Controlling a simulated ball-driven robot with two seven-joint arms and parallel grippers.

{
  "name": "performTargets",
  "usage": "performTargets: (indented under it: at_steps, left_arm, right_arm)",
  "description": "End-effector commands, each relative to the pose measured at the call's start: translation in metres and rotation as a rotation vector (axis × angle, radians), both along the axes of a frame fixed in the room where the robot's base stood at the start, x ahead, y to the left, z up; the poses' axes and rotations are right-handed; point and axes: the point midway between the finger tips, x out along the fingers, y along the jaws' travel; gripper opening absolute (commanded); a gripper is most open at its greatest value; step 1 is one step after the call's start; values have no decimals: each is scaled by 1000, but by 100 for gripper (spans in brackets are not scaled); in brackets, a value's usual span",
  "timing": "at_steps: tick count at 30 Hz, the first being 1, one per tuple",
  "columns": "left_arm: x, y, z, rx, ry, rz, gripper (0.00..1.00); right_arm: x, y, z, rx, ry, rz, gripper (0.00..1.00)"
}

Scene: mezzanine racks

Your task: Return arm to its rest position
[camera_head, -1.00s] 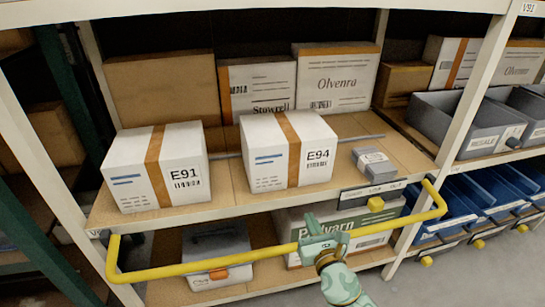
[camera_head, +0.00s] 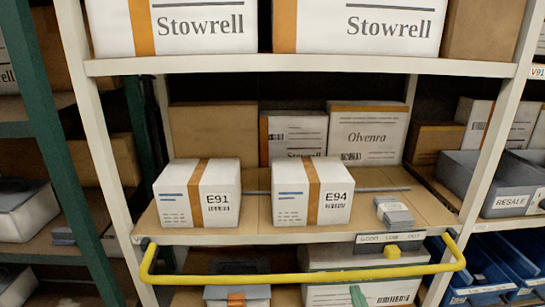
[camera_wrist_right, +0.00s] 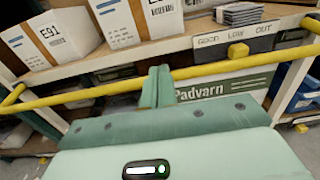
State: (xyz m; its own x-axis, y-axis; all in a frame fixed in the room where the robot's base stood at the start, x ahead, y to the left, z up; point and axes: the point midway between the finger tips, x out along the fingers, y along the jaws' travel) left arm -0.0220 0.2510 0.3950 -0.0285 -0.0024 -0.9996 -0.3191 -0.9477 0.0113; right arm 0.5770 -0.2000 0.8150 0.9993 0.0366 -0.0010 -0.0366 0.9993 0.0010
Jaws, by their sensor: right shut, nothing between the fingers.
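My right gripper (camera_head: 358,296) shows only as a small green tip at the bottom edge of the head view, just below the yellow rail (camera_head: 300,280). In the right wrist view its two green fingers (camera_wrist_right: 158,84) are pressed together with nothing between them. There they overlap the yellow rail (camera_wrist_right: 205,71); I cannot tell whether they touch it. The rest of my right arm is out of the head view. My left gripper is in neither view.
The shelf (camera_head: 255,230) behind the rail holds white boxes E91 (camera_head: 197,194) and E94 (camera_head: 312,192) and a small grey stack (camera_head: 394,212). A yellow block (camera_head: 392,246) sits by the label strip on the shelf edge. A grey bin (camera_head: 488,180) stands at right.

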Motion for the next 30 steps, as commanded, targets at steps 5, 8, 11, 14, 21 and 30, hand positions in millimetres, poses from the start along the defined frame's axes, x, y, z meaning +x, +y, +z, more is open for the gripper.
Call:
performTargets:
  at_steps: [5, 8, 11, 14, 21, 30]
  left_arm:
    - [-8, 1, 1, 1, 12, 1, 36]
    - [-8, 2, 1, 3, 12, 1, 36]
    - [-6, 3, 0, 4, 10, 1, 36]
    - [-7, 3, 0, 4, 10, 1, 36]
    - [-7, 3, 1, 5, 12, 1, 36]
    - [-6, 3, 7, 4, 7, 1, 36]
  right_arm:
    - [0, 1, 0, 69, 5, 3, 0]
    - [0, 1, -2, 126, 13, 5, 0]
    - [0, 1, -5, 196, 29, 5, 0]
    - [-1, 0, -14, 282, 57, 0, 0]
    - [-6, -13, -62, 631, 194, -65, 0]
    - [-60, -38, -176, 1242, 443, -352, 0]
